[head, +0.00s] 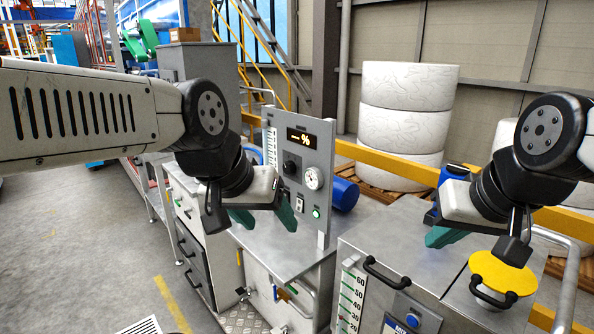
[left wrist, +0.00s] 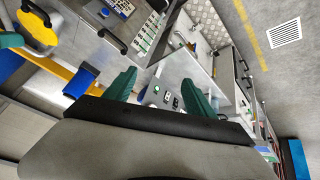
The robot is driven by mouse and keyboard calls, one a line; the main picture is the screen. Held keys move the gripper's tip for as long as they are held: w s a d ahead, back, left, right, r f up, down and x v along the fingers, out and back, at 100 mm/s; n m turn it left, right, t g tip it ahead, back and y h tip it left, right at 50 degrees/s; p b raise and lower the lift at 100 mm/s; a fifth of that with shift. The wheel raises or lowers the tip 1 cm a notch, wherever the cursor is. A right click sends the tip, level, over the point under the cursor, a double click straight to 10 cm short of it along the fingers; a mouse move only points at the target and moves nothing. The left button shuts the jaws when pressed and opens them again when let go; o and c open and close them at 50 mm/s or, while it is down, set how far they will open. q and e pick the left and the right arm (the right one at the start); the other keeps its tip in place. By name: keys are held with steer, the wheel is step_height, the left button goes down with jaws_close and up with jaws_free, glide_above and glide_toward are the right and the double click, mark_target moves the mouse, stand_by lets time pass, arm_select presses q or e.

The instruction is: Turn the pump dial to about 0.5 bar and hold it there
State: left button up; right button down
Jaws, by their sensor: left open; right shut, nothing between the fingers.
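My right gripper (head: 445,237) is shut and empty, above the steel cabinet at the right.
A yellow disc with a black handle (head: 503,270) lies on the right cabinet (head: 385,240). A blue cylinder (head: 344,194) lies behind the panel. A yellow rail (head: 385,163) and white rolls (head: 405,110) stand behind. The steel top (head: 285,256) before the panel looks clear.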

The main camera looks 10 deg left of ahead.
arm_select(q)
steer(key=w+d+f+n+g+h, duration=0.1)
steer(key=w+d+n+h, duration=0.25)
steer(key=w, duration=0.55)
steer(key=w+d+f+n+g+h, duration=0.1)
steer(key=w+d+n+h, duration=0.3)
steer(key=w, duration=0.5)
steer(key=n+t, duration=1.1)
steer(key=n, duration=0.1)
glide_toward(287, 169)
steer(key=x, duration=0.9)
steer(key=shift+a, duration=0.1)
